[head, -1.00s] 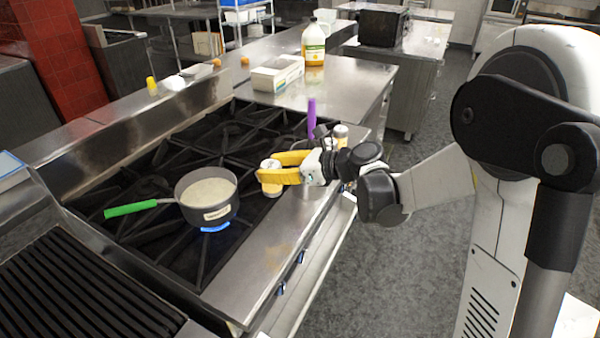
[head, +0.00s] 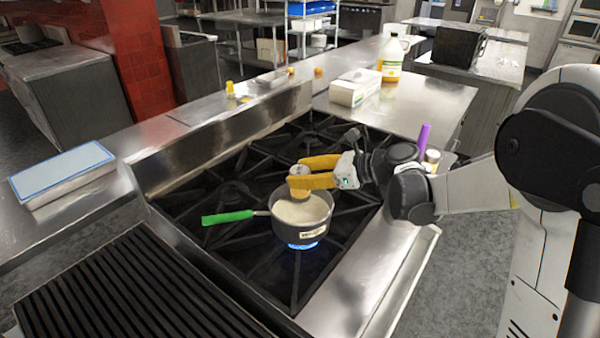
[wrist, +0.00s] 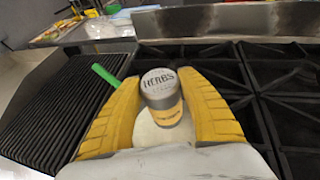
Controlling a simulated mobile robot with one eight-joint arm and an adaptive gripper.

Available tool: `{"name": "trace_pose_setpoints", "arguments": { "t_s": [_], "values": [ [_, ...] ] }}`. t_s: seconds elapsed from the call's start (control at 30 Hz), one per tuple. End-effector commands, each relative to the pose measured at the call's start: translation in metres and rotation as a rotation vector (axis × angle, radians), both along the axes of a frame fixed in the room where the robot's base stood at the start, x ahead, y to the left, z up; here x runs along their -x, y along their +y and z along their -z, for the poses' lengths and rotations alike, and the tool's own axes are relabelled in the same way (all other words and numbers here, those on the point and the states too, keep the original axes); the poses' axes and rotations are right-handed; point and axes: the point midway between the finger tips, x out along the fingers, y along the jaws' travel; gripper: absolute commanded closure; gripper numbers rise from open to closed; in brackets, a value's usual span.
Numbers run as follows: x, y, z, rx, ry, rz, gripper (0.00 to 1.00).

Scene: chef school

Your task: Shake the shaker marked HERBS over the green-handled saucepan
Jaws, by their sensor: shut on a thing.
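The shaker marked HERBS (wrist: 160,84) has a grey lid and a yellow label, and its lid faces the wrist camera. My gripper (head: 310,179) has yellow fingers shut on the shaker, which also shows in the head view (head: 299,170). The green-handled saucepan (head: 289,228) stands on the stove over a blue flame, with pale contents inside. Its green handle (head: 227,217) points left. The shaker is over the far part of the pan's opening and looks upright or only slightly tilted. In the wrist view my fingers and the shaker hide most of the pan.
A ridged grill (head: 110,290) lies at the left front. A purple-handled item (head: 422,138) and another shaker (head: 432,156) stand right of the stove, close to my arm. A white box (head: 354,90) and a jug (head: 391,58) stand on the far counter.

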Motion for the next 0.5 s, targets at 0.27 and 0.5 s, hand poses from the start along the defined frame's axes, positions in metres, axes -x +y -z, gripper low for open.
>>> {"name": "trace_pose_setpoints", "arguments": {
  "t_s": [0.27, 0.5],
  "values": [
    [0.0, 0.0, 0.003, 0.371, -0.29, -0.006, 0.91],
    [-0.003, -0.003, 0.01, 0.823, -0.65, -0.007, 0.91]
  ]
}}
